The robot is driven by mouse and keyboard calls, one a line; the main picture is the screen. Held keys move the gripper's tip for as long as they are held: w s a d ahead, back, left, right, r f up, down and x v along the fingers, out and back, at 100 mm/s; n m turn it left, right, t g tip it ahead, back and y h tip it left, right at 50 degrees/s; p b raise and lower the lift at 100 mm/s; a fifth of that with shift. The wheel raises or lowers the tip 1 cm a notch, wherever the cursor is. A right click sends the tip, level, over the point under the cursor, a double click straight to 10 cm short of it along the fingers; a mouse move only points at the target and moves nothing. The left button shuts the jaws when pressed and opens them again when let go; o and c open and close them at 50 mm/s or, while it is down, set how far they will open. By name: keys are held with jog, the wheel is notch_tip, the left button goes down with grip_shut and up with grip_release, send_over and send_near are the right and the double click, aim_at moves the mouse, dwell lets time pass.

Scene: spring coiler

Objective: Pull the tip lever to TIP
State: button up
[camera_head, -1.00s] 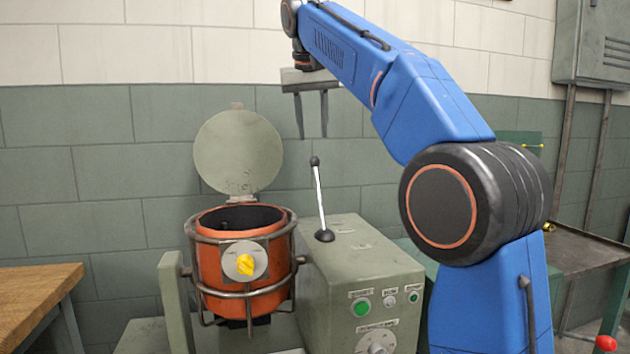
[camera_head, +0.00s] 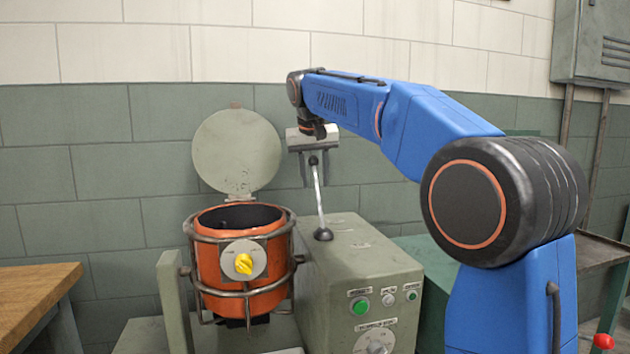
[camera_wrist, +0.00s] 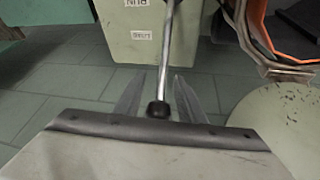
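The tip lever (camera_head: 319,200) is a thin metal rod with a black knob on top and a black boot at its base. It stands on top of the green machine housing (camera_head: 345,245), leaning slightly left. My gripper (camera_head: 315,180) is above it, pointing down, with its two fingers apart on either side of the knob end. In the wrist view the lever (camera_wrist: 169,50) runs between the open fingers (camera_wrist: 160,92), with gaps visible on both sides. The labels by the lever (camera_wrist: 142,35) are partly hidden; one seems to read RUN.
An orange pot (camera_head: 222,262) in a metal cage stands left of the housing, its round lid (camera_head: 237,152) raised behind it. Buttons (camera_head: 361,306) and a dial are on the housing's front. A wooden table (camera_head: 35,290) is at left. A grey cabinet (camera_head: 592,45) hangs at right.

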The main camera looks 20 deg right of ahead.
jog(key=shift+w+d+f, duration=0.1)
jog(key=shift+f, duration=0.25)
jog(key=shift+c, duration=0.2)
grip_shut()
jog(key=shift+r, duration=0.1)
